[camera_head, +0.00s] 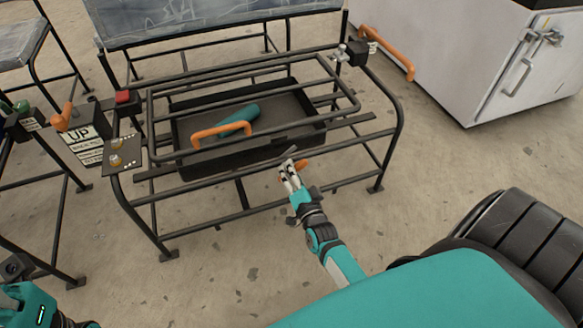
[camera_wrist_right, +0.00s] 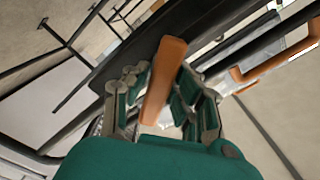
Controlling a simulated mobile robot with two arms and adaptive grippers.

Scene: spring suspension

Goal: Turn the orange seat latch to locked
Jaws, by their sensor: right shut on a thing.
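An orange latch lever (camera_head: 303,165) shows at the front side of the black tubular seat frame (camera_head: 190,172), largely covered by my right gripper (camera_head: 290,170). In the right wrist view the orange lever (camera_wrist_right: 163,80) stands tilted between the fingers of the right gripper (camera_wrist_right: 160,100), which is shut on it. The lever's upper end lies against a dark frame bar (camera_wrist_right: 150,38). Its locked or unlocked marking cannot be seen. At the lower left of the head view only a teal part of my left arm shows; its gripper is out of view.
A black tray (camera_head: 295,138) with an orange handle (camera_head: 221,130) and a teal piece (camera_head: 238,117) sits inside the frame. An UP control box (camera_head: 80,138) stands left. Another orange handle (camera_head: 388,52) is at upper right, near a white cabinet (camera_head: 455,60).

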